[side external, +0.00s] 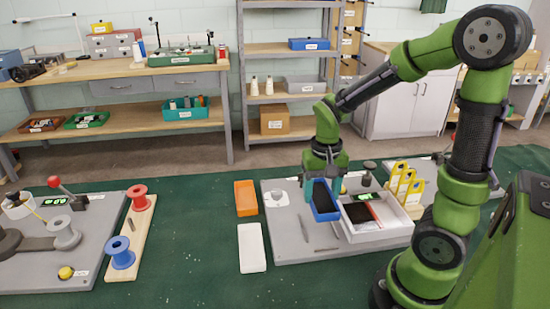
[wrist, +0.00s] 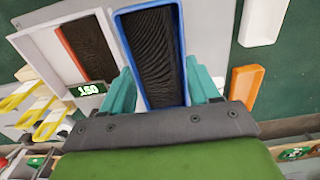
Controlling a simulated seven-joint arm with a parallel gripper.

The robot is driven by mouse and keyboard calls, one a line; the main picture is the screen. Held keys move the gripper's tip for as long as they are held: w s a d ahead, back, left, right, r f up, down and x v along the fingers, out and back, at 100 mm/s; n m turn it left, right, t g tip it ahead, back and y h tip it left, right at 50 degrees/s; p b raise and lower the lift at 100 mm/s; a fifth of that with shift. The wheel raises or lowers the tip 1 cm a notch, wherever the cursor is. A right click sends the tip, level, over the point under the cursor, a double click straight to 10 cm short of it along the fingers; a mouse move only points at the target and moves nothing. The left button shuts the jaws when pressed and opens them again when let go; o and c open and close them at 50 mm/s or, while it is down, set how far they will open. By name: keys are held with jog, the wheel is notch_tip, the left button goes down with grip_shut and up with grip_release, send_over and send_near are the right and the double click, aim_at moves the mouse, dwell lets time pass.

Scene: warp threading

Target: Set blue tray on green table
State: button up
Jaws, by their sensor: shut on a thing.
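The blue tray (side external: 323,214) is a narrow, open tray with dark strands inside. My gripper (side external: 323,184) is shut on it. The tray hangs tilted over the grey board, beside the left edge of the white box. In the wrist view the teal fingers of my gripper (wrist: 163,88) sit on both sides of the blue tray (wrist: 182,50). The green table (side external: 195,245) is a wide dark green surface, with bare cloth left of the grey board.
An orange tray (side external: 246,198) and a white tray (side external: 252,248) lie on the green table. The white box (side external: 405,233) holds another tray with dark strands. Its display (wrist: 88,89) reads about 150. Yellow holders (side external: 405,185) stand behind it. A spool rack (side external: 130,240) stands left.

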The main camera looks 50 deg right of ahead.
jog(key=shift+a+r, duration=0.25)
jog(key=shift+r, duration=0.25)
jog(key=shift+n, duration=0.4)
jog(key=w+a+f, duration=0.2)
jog(key=a, duration=0.2)
jog(key=w+a+f, duration=0.2)
jog(key=a, duration=0.2)
jog(key=w+a+f, duration=0.2)
jog(key=w+a, duration=0.1)
jog(key=a, duration=0.1)
send_over(213, 226)
jog(key=shift+f+m, duration=0.4)
jog(key=shift+f, duration=2)
jog(key=shift+f, duration=0.15)
jog(key=o, duration=1.3)
jog(key=shift+s, duration=0.1)
jog(key=shift+o, duration=0.2)
